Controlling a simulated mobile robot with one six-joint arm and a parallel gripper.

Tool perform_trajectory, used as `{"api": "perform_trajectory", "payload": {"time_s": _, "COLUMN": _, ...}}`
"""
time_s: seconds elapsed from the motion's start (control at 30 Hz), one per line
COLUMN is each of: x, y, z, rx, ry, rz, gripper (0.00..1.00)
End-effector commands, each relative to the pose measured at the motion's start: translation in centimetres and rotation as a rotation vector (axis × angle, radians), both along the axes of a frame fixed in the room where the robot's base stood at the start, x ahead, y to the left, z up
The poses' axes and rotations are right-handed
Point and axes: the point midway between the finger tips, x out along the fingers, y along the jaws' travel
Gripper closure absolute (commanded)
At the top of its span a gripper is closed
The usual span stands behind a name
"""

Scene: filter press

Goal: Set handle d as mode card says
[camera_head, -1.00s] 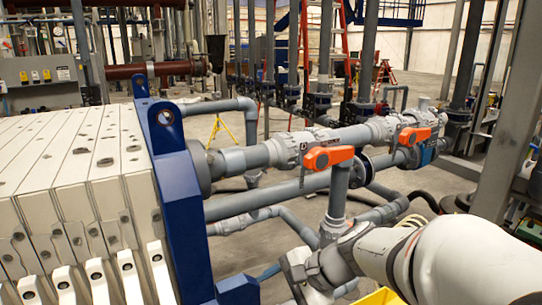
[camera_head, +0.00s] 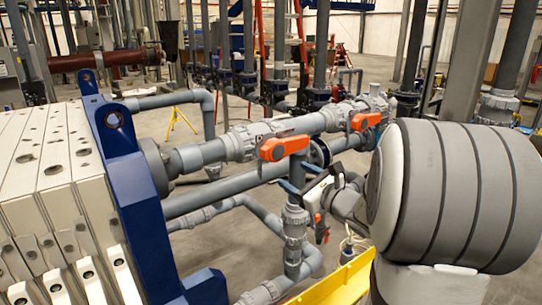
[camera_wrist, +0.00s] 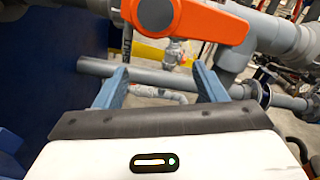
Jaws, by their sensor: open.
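The near orange handle (camera_head: 284,147) sits on the grey valve beside a black marking that looks like a D. It lies roughly along the pipe. In the wrist view the orange handle (camera_wrist: 185,18) spans the top, beyond my fingertips. My gripper (camera_head: 300,178) is open and empty, just below and right of this handle in the head view. Its two blue-grey fingers also show in the wrist view (camera_wrist: 159,80), wide apart with pipes between them. I see no contact with the handle. No readable mode card is in view.
A second orange handle (camera_head: 366,121) is farther along the same pipe. The blue press frame (camera_head: 140,190) and white plates (camera_head: 55,170) stand at left. Grey pipes (camera_head: 235,190) run below the valve. A yellow edge (camera_head: 335,280) lies at the bottom.

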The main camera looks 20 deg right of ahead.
Motion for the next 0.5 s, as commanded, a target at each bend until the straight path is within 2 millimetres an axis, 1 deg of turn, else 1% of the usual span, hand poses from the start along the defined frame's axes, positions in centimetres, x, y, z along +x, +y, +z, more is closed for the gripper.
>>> {"api": "perform_trajectory", "payload": {"time_s": 0.03, "x": 0.2, "y": -0.6, "z": -0.5, "rx": -0.090, "ry": -0.035, "rz": -0.003, "gripper": 0.36}}
{"api": "perform_trajectory", "payload": {"time_s": 0.23, "x": 0.9, "y": -2.5, "z": 0.4, "rx": -0.454, "ry": -0.167, "rz": -0.002, "gripper": 0.36}}
{"api": "perform_trajectory", "payload": {"time_s": 0.3, "x": 1.0, "y": -2.7, "z": 1.5, "rx": -0.578, "ry": -0.213, "rz": -0.002, "gripper": 0.36}}
{"api": "perform_trajectory", "payload": {"time_s": 0.5, "x": 1.2, "y": -3.5, "z": 3.5, "rx": -0.918, "ry": -0.337, "rz": -0.002, "gripper": 0.36}}
